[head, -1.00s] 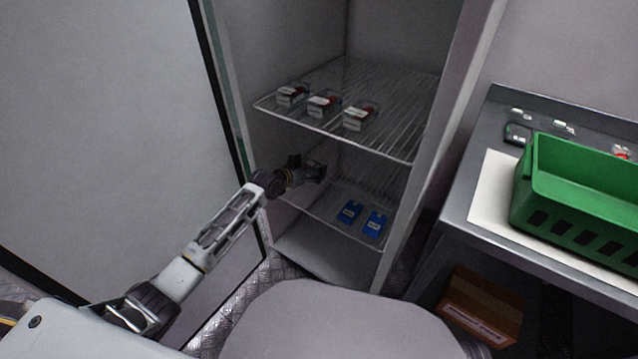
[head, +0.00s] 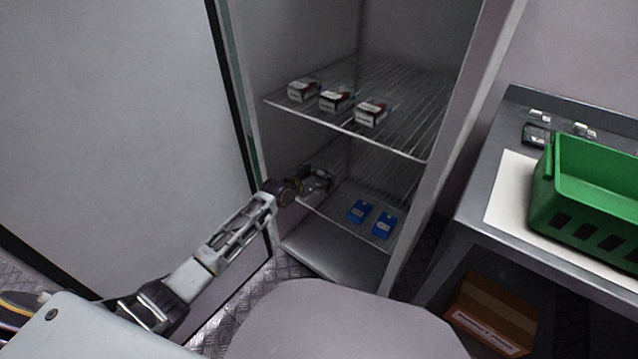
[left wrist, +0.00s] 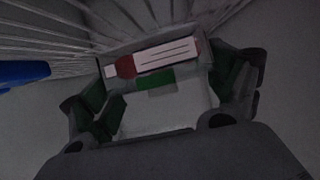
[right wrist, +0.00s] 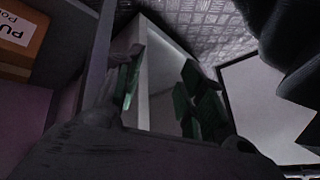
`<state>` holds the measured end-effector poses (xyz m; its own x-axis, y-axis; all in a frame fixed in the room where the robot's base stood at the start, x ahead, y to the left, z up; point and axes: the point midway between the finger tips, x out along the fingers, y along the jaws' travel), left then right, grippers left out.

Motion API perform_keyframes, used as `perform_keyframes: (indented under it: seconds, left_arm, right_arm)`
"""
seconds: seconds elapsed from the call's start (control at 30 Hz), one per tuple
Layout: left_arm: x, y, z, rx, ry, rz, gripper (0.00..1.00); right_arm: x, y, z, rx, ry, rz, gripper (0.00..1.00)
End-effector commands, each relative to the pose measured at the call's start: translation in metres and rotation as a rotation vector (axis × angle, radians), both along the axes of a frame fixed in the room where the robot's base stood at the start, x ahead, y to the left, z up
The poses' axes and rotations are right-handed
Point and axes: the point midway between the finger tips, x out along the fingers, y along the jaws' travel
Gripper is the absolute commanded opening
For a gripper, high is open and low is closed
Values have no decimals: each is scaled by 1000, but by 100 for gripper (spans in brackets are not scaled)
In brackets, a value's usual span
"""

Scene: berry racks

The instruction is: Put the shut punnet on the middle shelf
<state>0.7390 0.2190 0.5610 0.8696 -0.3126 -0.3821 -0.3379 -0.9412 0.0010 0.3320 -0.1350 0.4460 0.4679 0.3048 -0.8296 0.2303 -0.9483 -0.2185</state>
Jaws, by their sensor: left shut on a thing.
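The shut punnet (left wrist: 156,66), clear with a white, red and green label, lies between the fingers of my left gripper (left wrist: 163,92) in the left wrist view. In the head view my left gripper (head: 319,181) is inside the cabinet, below the upper wire shelf (head: 400,132) and by the left part of the lower wire shelf (head: 338,217). The punnet is small and unclear there; I cannot tell whether it touches the shelf. My right gripper (right wrist: 160,92) is open and empty in the right wrist view.
Three labelled punnets (head: 335,100) stand along the upper shelf's front. Two blue packs (head: 371,217) lie on the lower shelf, right of my left gripper. The cabinet's right wall (head: 447,130) is close. A green crate (head: 595,205) is on the counter; a cardboard box (head: 492,315) sits below.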

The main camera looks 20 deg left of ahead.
Motion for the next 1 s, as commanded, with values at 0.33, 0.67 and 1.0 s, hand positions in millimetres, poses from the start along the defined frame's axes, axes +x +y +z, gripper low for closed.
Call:
perform_keyframes:
  seconds: [0.33, 0.67, 1.0]
  left_arm:
    - [0, 0, -24, 0, -1, 0, 62]
    - [0, 0, -25, 0, 0, 0, 62]
    - [0, 0, -26, 0, 1, 0, 100]
  right_arm:
    - [-3, 4, -28, 33, -23, -20, 40]
    - [-3, 4, -27, 34, -25, -20, 40]
    - [-2, 3, -28, 35, -27, -22, 40]
